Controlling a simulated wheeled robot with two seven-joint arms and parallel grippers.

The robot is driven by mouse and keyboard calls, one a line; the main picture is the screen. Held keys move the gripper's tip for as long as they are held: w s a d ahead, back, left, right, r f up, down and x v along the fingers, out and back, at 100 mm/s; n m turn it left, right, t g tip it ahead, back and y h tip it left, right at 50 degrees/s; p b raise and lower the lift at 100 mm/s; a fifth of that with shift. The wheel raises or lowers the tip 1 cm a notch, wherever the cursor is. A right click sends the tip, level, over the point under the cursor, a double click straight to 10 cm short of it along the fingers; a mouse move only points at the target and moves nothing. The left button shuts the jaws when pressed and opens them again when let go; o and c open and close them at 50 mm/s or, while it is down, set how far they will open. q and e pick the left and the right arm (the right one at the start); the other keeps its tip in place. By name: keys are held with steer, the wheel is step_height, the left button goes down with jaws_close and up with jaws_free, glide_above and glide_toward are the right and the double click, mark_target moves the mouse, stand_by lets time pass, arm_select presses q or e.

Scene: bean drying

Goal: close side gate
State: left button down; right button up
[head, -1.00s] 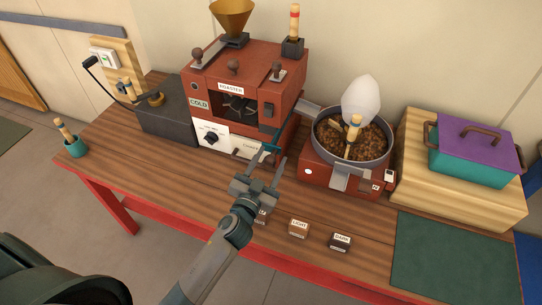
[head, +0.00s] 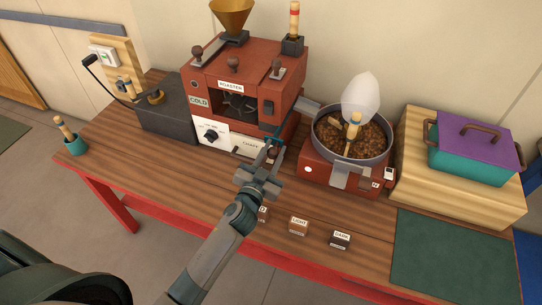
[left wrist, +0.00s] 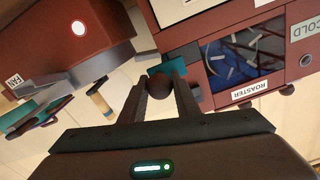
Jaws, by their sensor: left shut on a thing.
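The red roaster (head: 220,75) stands at the back of the table. A teal piece that looks like its side gate (head: 287,128) shows at its right front corner, partly hidden by my gripper. My left gripper (head: 271,156) is at that corner, its fingers close together. In the left wrist view the fingertips (left wrist: 160,88) are shut on a round brown knob (left wrist: 159,83), with the teal gate piece (left wrist: 186,56) right behind it. I cannot tell how far open the gate stands. My right gripper is not in view.
A red cooler (head: 318,172) with a round pan of beans is close to the right of my gripper. Several small labelled blocks, one marked Light (head: 299,226), lie along the front. The table's left front (head: 150,165) is clear.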

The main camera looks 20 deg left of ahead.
mark_target(277, 143)
arm_select(q)
steer(key=w, duration=0.3)
steer(key=c, duration=1.4)
jaws_free()
steer(key=shift+o, duration=0.2)
steer(key=shift+s, duration=0.15)
steer(key=s+b, duration=0.4)
steer(key=s, duration=1.3)
steer(key=shift+a+b, duration=0.25)
steer(key=shift+b, duration=0.05)
